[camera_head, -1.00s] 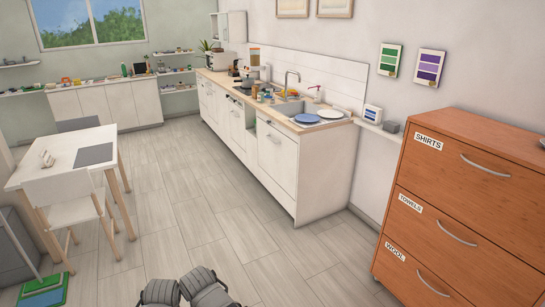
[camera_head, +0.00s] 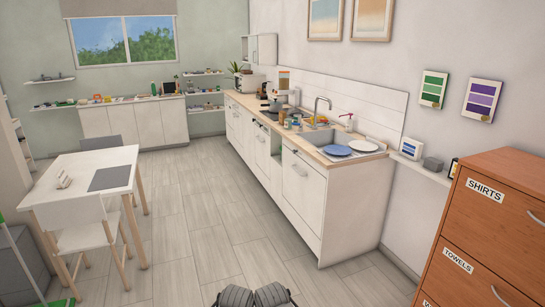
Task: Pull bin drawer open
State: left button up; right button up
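No drawer in view carries a readable bin label, so I cannot tell which one is the bin drawer. The white kitchen counter unit (camera_head: 285,200) has several shut fronts along its side. The nearest white front (camera_head: 303,192) has a handle near its upper left and is shut. Two dark ribbed parts of my own body show at the bottom edge. Neither gripper's fingertips are in view.
An orange wooden drawer cabinet (camera_head: 490,235) labelled SHIRTS and TOWELS stands at the right, shut. A white table (camera_head: 85,172) with a chair (camera_head: 80,225) is at the left. Clear floor (camera_head: 195,215) lies between the table and the counter.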

aim_at(304, 186)
jog(key=i+l+z, duration=0.3)
jog(key=i, duration=0.4)
jog(key=i+z, duration=0.3)
jog(key=i, duration=0.4)
jog(key=i+u, duration=0.15)
jog(key=i, duration=0.4)
jog(key=i+l+u, duration=0.15)
jog(key=i, duration=0.4)
jog(key=i+l+u, duration=0.15)
jog(key=i, duration=0.4)
jog(key=i+l+u, duration=0.15)
jog(key=i, duration=0.4)
jog(key=l, duration=0.1)
